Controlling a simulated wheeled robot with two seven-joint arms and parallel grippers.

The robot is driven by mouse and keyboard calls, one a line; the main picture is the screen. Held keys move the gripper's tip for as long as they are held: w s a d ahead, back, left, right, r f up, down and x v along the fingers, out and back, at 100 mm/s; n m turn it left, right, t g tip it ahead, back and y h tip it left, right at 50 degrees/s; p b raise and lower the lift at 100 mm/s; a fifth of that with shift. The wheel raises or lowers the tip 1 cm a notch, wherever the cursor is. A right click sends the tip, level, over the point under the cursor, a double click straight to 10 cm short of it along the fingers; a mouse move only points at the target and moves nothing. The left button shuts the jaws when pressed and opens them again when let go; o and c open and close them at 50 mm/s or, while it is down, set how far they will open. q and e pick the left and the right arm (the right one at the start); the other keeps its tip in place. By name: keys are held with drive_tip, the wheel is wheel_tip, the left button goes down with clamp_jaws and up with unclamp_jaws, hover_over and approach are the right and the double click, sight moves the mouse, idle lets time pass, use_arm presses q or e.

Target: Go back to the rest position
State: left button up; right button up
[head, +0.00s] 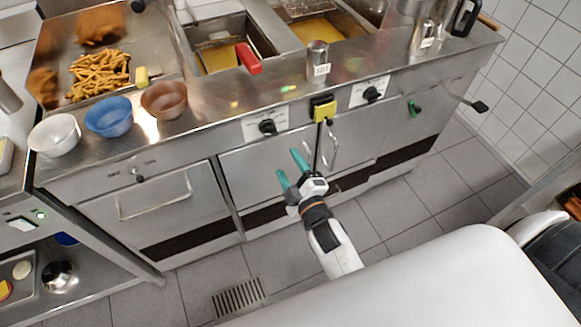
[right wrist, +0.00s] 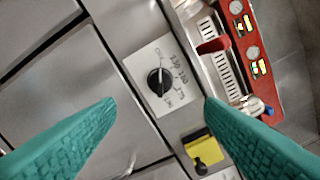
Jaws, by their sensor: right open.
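My right gripper (head: 289,168) has green fingers and is open and empty. It is in front of the steel fryer counter, below the counter's front edge. In the right wrist view its two fingers (right wrist: 160,105) stand wide apart with nothing between them but the counter front behind. A black knob on a white plate (head: 267,127) is up and left of the gripper, and it also shows in the right wrist view (right wrist: 157,82). The gripper appears apart from the knob and the doors. My left gripper is not in the head view.
White (head: 54,134), blue (head: 109,117) and brown (head: 164,100) bowls stand on the counter's left end, near fries (head: 98,75). Tiled floor (head: 300,262) is clear.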

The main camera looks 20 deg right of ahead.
drive_tip(key=s+a+f+m+g, duration=0.15)
drive_tip(key=s+f+g, duration=0.35)
drive_tip(key=f, duration=0.9)
drive_tip(key=s+f+m+g, duration=0.3)
drive_tip(key=s+f, duration=0.4)
drive_tip(key=f, duration=0.8)
drive_tip(key=s+d+f+m+g, duration=0.2)
drive_tip(key=s+f, duration=0.3)
drive_tip(key=s, duration=0.4)
drive_tip(key=s+d+f+m+g, duration=0.1)
drive_tip(key=s+d+f+g, duration=0.2)
drive_tip(key=s, duration=0.6)
drive_tip(key=s+d+f+m+g, duration=0.2)
drive_tip(key=s+f+g, duration=0.2)
drive_tip(key=s+f, duration=0.3)
drive_tip(key=shift+s+d+f+m+h, duration=0.3)
drive_tip(key=shift+s+m, duration=0.05)
drive_tip(key=shift+s, duration=0.85)
